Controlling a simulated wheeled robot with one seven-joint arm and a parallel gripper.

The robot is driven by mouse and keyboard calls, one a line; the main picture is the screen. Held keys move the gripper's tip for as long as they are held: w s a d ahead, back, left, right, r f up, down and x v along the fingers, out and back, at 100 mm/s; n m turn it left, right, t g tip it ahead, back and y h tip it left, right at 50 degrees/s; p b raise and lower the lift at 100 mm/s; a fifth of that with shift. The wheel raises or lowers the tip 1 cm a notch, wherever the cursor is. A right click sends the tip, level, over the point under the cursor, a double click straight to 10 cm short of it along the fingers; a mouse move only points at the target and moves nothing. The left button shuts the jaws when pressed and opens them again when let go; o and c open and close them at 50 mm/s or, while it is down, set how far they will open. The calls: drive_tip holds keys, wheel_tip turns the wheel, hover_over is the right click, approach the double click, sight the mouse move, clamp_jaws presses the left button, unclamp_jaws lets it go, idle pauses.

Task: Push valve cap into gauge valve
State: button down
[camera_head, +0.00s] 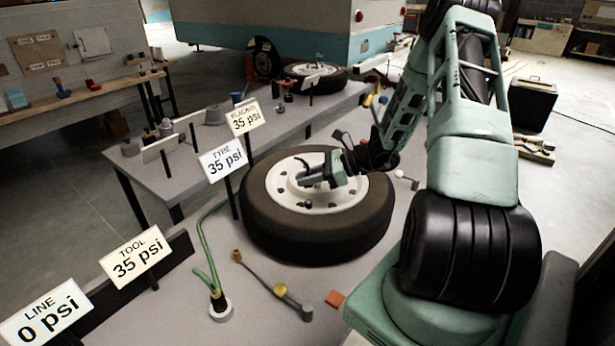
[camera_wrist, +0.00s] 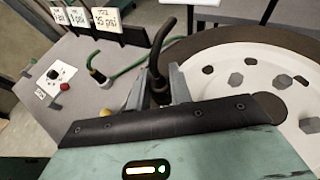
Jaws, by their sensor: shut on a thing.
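My gripper (camera_head: 309,181) is over the white wheel rim (camera_head: 349,203) of the tyre (camera_head: 320,241). In the wrist view my gripper (camera_wrist: 160,92) is shut on a black bent piece (camera_wrist: 157,66), whose curved end rises above the fingertips. This piece also shows as a small dark hook (camera_head: 303,164) in the head view. I cannot tell whether it is the valve cap or the valve stem. A bar-shaped tool with brass and yellow parts (camera_head: 279,290), possibly the gauge, lies on the bench in front of the tyre. I cannot make out the gauge valve.
Signs on posts, including a TYRE sign (camera_head: 222,160), stand left of the tyre. A second bench (camera_head: 185,165) stands behind.

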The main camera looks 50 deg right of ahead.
sight(309, 202)
drive_tip(key=shift+f+b, duration=1.65)
drive_tip(key=shift+f, duration=0.85)
drive_tip(key=shift+f+b, duration=0.4)
drive_tip(key=shift+f, duration=0.15)
drive_tip(key=c, duration=1.2)
unclamp_jaws()
drive_tip(key=b+v, duration=0.3)
drive_tip(key=v, duration=1.4)
drive_tip(key=shift+s+d, duration=0.1)
drive_tip(key=shift+s, duration=0.1)
